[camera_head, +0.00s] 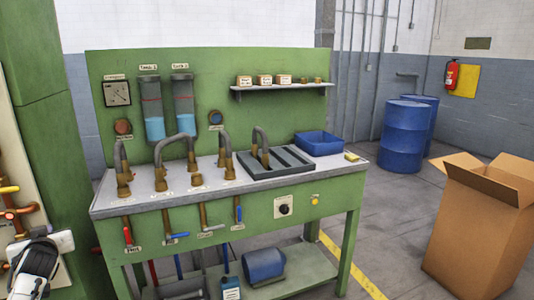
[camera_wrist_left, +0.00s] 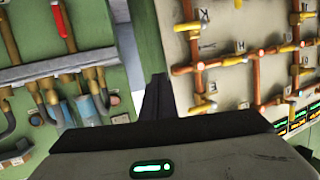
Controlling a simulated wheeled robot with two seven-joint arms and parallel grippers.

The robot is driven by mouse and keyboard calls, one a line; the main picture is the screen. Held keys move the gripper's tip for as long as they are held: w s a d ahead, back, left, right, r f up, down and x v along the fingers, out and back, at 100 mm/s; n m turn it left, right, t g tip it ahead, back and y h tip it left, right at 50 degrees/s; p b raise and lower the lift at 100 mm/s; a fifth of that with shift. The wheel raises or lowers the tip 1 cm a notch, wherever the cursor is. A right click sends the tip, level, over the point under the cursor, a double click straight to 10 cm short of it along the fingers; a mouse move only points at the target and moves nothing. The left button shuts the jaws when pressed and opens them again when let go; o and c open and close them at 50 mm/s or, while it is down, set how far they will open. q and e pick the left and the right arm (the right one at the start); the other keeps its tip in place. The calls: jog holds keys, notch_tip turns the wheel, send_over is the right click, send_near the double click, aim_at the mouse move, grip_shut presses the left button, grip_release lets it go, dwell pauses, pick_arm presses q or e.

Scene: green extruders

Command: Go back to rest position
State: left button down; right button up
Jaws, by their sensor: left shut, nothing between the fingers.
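My left gripper (camera_head: 34,268) shows at the lower left edge of the head view, in front of the pipe panel and left of the green workbench (camera_head: 195,230). It is apart from the bench. In the left wrist view its dark fingers (camera_wrist_left: 157,98) are shut together with nothing between them. That view is turned, with the bench and its hanging pipes at left and the pipe panel (camera_wrist_left: 225,60) at right. My right gripper is in neither view.
The bench carries curved hoses, a dark tray (camera_head: 275,163) and a blue bin (camera_head: 318,143). A cardboard box (camera_head: 480,225) stands open at right. Blue barrels (camera_head: 404,138) stand behind. The floor between bench and box is clear.

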pick_arm(q)
jog(key=s+a+r+y, duration=0.2)
jog(key=s+a+r, duration=0.2)
jog(key=a+r, duration=0.35)
jog(key=s+d+f+m+h, duration=0.2)
jog(key=d+f+m+h, duration=0.15)
jog(key=d+f, duration=0.4)
jog(key=s+d+f+m+h, duration=0.2)
jog(key=d+f+m, duration=0.25)
jog(key=f, duration=0.65)
jog(key=s+d+f+m+h, duration=0.4)
jog(key=s+d+f+h, duration=0.1)
jog(key=s+d+f, duration=1)
jog(key=s+d+f+m+g+h, duration=0.1)
jog(key=s+d+f+g+h, duration=0.1)
jog(key=s+d, duration=0.45)
jog(key=s+d+f+m+g+h, duration=0.1)
jog(key=s+d+f+m, duration=0.15)
jog(key=s+d, duration=0.4)
jog(key=d+n+h, duration=0.1)
jog(key=d+n, duration=0.4)
jog(key=d, duration=0.8)
jog(key=shift+w+d+n, duration=0.15)
jog(key=shift+n, duration=0.2)
